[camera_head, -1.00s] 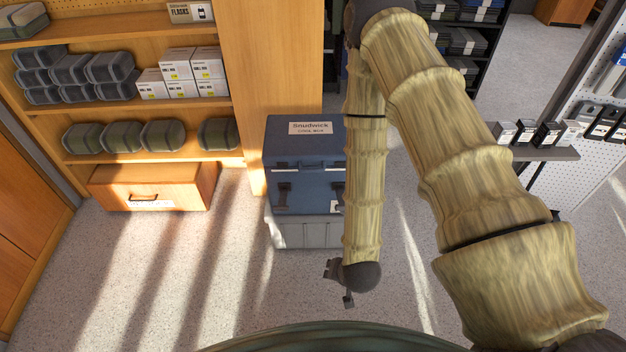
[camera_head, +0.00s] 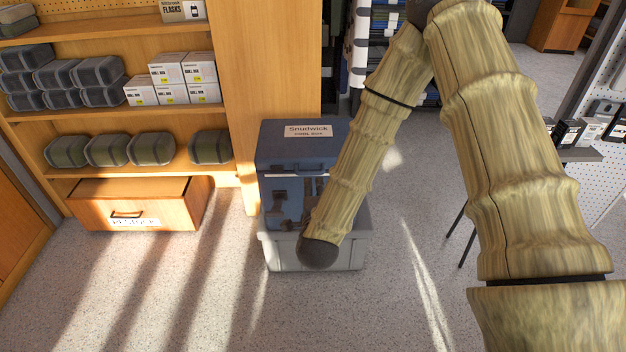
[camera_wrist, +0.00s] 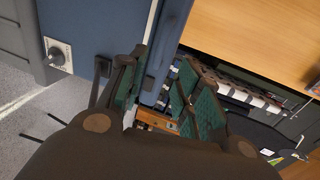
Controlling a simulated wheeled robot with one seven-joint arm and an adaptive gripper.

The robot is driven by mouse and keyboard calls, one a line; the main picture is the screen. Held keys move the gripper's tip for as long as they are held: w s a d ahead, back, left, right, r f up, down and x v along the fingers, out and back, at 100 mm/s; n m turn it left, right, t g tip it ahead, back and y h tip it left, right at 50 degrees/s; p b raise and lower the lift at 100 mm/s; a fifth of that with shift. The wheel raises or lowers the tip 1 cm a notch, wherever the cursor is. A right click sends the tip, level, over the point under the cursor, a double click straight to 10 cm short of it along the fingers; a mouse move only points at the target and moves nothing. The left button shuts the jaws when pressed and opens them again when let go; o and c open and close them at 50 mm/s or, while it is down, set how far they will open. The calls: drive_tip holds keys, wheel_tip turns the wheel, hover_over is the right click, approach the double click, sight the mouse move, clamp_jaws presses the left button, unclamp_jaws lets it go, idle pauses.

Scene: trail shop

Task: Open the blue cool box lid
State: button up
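The blue cool box (camera_head: 269,200) stands on a light grey base beside the wooden shelf panel. Its lid (camera_head: 285,153) carries a white label and looks shut or nearly so, with a pale line along the seam. My gripper (camera_head: 291,207) is in front of the box's front face, partly hidden by my forearm. In the wrist view my gripper (camera_wrist: 158,78) is open, its green-padded fingers apart. A blue edge of the cool box (camera_wrist: 172,35) reaches down between the fingers. I cannot tell whether they touch it. My arm hides the box's right front.
Wooden shelves (camera_head: 110,110) with boxes and dark containers stand at the left. A wooden drawer (camera_head: 135,207) below them is pulled out. A grey shelf with small boxes (camera_head: 580,135) is at the right. The floor (camera_head: 200,290) in front is clear.

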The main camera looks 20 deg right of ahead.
sight(313, 174)
drive_tip(key=b+x, duration=0.1)
drive_tip(key=x, duration=0.9)
drive_tip(key=shift+w+d+f, duration=0.1)
drive_tip(key=shift+w+d, duration=0.05)
drive_tip(key=shift+w, duration=0.1)
clamp_jaws()
